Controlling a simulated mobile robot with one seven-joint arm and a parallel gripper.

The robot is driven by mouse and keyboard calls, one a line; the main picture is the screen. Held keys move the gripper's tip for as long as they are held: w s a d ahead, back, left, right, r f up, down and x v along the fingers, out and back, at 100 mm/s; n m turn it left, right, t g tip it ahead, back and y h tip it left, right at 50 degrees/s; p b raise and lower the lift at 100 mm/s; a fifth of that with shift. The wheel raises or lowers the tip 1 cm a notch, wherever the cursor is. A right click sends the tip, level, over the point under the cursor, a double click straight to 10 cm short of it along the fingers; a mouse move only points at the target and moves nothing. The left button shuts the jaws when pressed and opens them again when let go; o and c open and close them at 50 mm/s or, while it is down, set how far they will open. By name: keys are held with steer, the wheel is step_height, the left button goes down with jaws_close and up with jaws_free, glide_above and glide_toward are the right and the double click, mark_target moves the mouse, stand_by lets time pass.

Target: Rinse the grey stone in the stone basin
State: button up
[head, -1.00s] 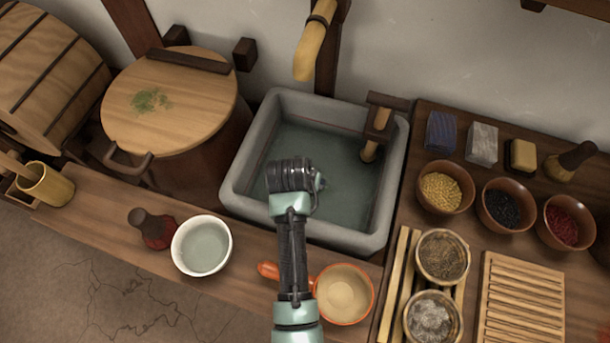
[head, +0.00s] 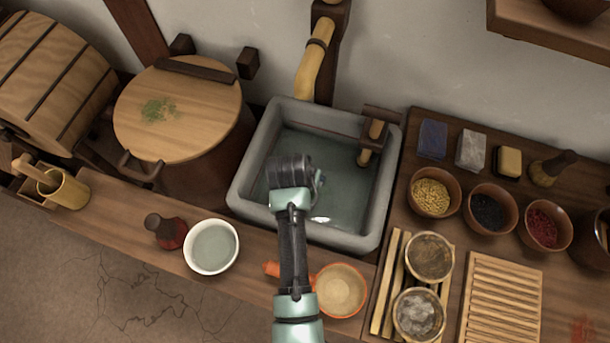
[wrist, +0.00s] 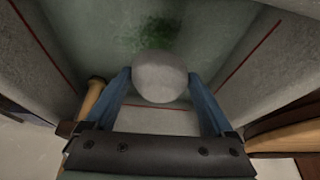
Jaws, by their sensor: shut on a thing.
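The stone basin (head: 250,150), grey and square, holds greenish water (head: 345,190). My gripper (head: 298,178) reaches down inside its rim. In the wrist view my gripper (wrist: 160,88) has its two blue fingers on either side of a round, pale grey stone (wrist: 160,72) and is shut on it. The basin walls (wrist: 255,75), with a thin red line, surround it there, and a dark green patch (wrist: 150,32) shows beyond the stone. In the head view my wrist hides the stone. I cannot tell whether the stone touches the water.
A bamboo spout (head: 314,70) hangs above the basin's back edge, and a bamboo piece in a wooden holder (head: 372,140) stands at its right wall. A white bowl (head: 211,247) and an orange-handled pan (head: 340,290) stand in front. Bowls and a slatted rack (head: 500,295) crowd the right.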

steer(key=shift+r+p, duration=3.6)
steer(key=shift+r, duration=0.45)
step_height(320, 180, up, 4)
steer(key=p, duration=0.4)
